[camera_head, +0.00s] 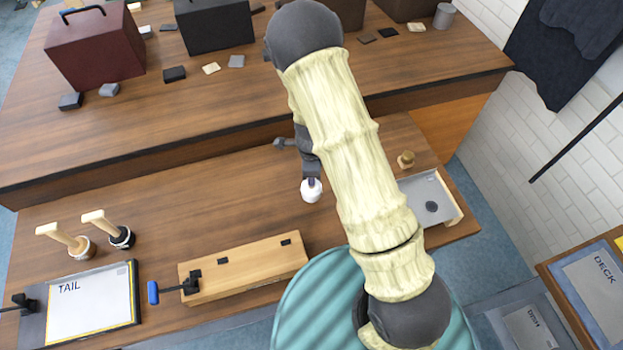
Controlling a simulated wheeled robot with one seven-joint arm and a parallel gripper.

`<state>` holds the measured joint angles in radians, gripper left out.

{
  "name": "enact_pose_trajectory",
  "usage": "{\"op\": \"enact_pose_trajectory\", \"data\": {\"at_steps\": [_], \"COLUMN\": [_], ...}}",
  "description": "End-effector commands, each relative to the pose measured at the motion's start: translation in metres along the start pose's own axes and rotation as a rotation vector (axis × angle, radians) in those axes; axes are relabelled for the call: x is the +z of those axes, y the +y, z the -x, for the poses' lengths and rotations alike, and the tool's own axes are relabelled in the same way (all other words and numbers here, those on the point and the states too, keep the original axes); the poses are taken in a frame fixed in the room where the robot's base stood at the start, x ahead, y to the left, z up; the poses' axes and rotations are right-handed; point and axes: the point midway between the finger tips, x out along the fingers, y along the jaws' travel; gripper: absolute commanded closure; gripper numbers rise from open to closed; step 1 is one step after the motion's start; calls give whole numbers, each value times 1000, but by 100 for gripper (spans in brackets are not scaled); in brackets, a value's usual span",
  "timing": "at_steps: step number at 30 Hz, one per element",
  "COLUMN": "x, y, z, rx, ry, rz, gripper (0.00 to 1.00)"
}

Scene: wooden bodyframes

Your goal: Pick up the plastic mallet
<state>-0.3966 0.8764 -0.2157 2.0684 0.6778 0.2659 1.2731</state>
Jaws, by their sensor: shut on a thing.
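My arm reaches down over the wooden bench from the right of centre. My gripper (310,172) is shut, its tips at a small white rounded piece that looks like part of the plastic mallet (311,191). The arm and gripper hide the rest of it. I cannot tell whether the white piece touches the bench or hangs just above it.
Two wooden-handled tools (66,238) (108,228) stand at the left. A white TAIL sheet (90,305), a wooden block with a blue-handled clamp (245,271) and a grey metal tray (427,190) with a small brass-coloured knob (406,159) behind it flank the gripper. Dark boxes (95,45) stand on the raised rear shelf.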

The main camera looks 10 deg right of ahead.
Motion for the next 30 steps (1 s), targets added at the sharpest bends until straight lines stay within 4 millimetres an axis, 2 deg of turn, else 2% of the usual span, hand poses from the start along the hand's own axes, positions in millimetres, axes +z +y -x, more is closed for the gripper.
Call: {"op": "enact_pose_trajectory", "data": {"at_steps": [6,12,30], "x": [1,0,0], "y": [-1,0,0], "z": [42,65,68], "rx": [-6,-3,-1], "ry": [-1,0,0], "rz": [2,1,0], "gripper": [99,99,99]}}
